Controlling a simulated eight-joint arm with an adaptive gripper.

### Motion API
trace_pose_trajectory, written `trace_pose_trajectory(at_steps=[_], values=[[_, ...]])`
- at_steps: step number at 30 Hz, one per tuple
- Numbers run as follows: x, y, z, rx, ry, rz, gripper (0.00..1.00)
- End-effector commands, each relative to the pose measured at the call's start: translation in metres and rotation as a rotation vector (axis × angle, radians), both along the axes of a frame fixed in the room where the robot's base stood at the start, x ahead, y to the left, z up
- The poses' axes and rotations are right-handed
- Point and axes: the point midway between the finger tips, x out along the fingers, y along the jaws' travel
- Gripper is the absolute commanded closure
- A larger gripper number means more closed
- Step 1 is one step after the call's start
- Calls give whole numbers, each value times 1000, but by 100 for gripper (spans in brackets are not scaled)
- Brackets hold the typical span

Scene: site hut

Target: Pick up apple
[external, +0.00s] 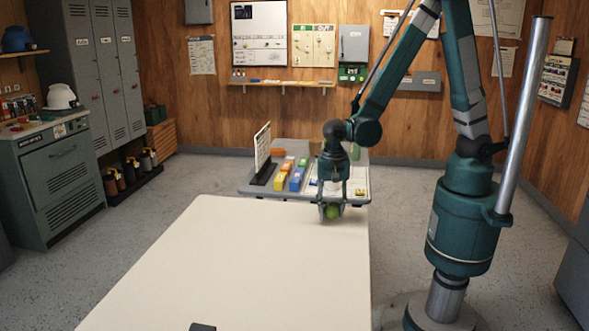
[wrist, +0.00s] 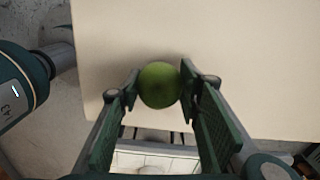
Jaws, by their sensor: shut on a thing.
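A green apple (external: 332,212) shows near the far right corner of the pale table (external: 230,270). In the wrist view the apple (wrist: 159,85) sits between the two finger pads, touched on both sides. My gripper (external: 331,205) points down and is shut on the apple; it also shows in the wrist view (wrist: 160,88). The fingers hide part of the apple in the external view. I cannot tell whether the apple touches the table or hangs just above it.
Beyond the table's far edge stands a grey side table (external: 262,190) with several coloured blocks (external: 296,179) and an upright board (external: 262,152). A cabinet (external: 62,180) stands at left. A dark object (external: 202,327) lies at the table's near edge. The table's middle is clear.

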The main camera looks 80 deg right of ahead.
Motion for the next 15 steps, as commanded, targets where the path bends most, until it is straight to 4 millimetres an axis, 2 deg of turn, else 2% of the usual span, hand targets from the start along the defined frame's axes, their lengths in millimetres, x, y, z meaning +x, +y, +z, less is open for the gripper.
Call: trace_pose_trajectory(at_steps=[15], values=[[-1, 0, 66, 0, 0, 0, 79]])
